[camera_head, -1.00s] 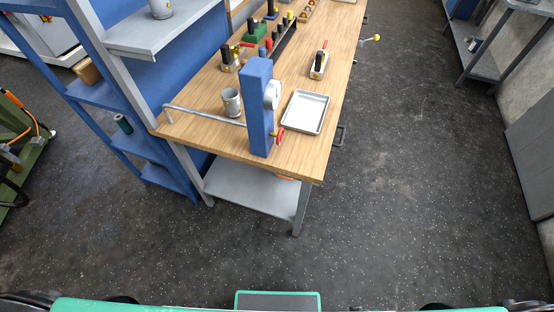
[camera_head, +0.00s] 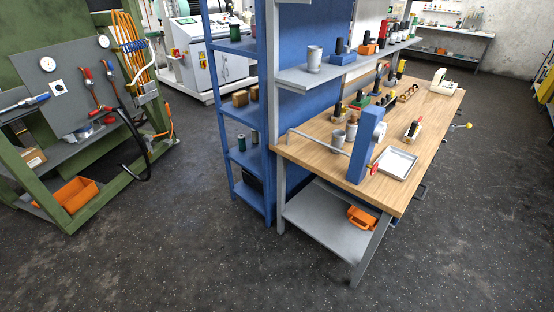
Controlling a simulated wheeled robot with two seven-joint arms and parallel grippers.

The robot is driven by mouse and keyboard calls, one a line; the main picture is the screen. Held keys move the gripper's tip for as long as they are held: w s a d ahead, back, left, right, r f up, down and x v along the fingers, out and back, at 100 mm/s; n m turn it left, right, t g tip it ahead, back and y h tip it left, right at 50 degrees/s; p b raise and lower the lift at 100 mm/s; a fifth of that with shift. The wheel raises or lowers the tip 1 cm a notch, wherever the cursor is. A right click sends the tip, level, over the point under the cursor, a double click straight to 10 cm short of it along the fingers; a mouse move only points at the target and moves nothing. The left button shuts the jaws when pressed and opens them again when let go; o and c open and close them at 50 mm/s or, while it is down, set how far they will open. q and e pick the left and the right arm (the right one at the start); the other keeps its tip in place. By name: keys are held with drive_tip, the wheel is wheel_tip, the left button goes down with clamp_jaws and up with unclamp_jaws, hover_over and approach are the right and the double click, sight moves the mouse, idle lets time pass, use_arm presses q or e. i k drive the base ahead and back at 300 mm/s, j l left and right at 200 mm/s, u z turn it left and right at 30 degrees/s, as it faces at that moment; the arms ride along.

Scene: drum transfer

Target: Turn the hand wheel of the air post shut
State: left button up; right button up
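The air post (camera_head: 364,146) is a blue upright block near the front end of the wooden workbench. A round white-faced gauge (camera_head: 379,132) sits on its right side. The small red hand wheel (camera_head: 374,169) sits low on its right side, seen nearly edge-on. A grey pipe (camera_head: 315,141) runs from the post to the left. I cannot tell how far the wheel is turned. Neither of my grippers shows in this view.
The workbench (camera_head: 400,196) carries a white tray (camera_head: 398,163) right of the post and a grey cup (camera_head: 338,139) behind it. A blue shelf rack (camera_head: 246,113) stands left of the bench. Open dark floor (camera_head: 190,235) lies in front. A green tool stand (camera_head: 70,215) is at left.

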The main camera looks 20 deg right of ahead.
sight(373, 169)
drive_tip(key=l+u, duration=0.3)
drive_tip(key=l, duration=0.15)
drive_tip(key=l+u, duration=0.25)
drive_tip(key=l, duration=0.2)
drive_tip(key=l+u, duration=0.3)
drive_tip(key=l, duration=0.15)
drive_tip(key=k+l+u, duration=0.25)
drive_tip(key=l, duration=0.15)
drive_tip(key=l+u, duration=0.3)
drive_tip(key=k+l+u, duration=0.25)
drive_tip(key=l, duration=0.2)
drive_tip(key=i+l, duration=0.05)
